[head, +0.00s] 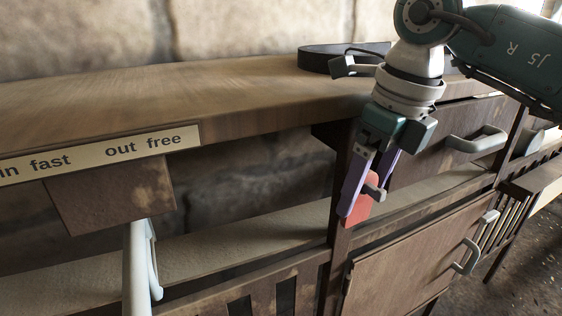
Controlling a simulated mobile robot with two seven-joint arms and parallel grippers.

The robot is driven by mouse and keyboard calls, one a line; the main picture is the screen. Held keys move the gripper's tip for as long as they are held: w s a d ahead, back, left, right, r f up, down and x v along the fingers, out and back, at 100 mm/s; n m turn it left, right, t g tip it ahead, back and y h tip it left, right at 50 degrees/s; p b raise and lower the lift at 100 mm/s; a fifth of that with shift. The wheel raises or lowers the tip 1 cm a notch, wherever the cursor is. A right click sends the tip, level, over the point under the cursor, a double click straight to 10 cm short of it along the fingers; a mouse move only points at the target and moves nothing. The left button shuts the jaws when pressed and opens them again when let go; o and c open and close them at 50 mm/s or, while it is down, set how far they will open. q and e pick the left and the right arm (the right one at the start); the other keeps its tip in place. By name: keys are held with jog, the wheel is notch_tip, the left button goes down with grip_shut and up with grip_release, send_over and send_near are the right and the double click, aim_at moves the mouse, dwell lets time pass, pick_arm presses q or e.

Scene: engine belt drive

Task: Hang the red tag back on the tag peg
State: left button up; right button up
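The red tag (359,211) shows at the front post of the bench, low beside the fingertips of my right gripper (364,198). The gripper reaches down from the upper right, its two purple fingers apart. A small grey peg-like piece with a rounded end (374,191), perhaps the tag peg, shows between the fingers, just above the tag. The left finger covers the tag's left edge. I cannot tell whether the fingers press on the tag, or whether it hangs on the peg. My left gripper is not in view.
A bench top (200,90) carries a label strip (100,153) reading "in fast out free". A pale lever-like handle (142,268) hangs below it. A black disc (318,56) lies at the back. A drawer handle (478,140) and a door handle (467,257) stick out at right.

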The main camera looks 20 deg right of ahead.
jog(key=shift+o, duration=0.8)
jog(key=r, duration=0.3)
jog(key=s+r, duration=0.1)
jog(key=r, duration=0.2)
jog(key=r+p, duration=0.1)
jog(key=r, duration=0.2)
jog(key=shift+s+d, duration=0.25)
jog(key=shift+d, duration=0.05)
jog(key=shift+s+r, duration=0.15)
jog(key=shift+r, duration=0.25)
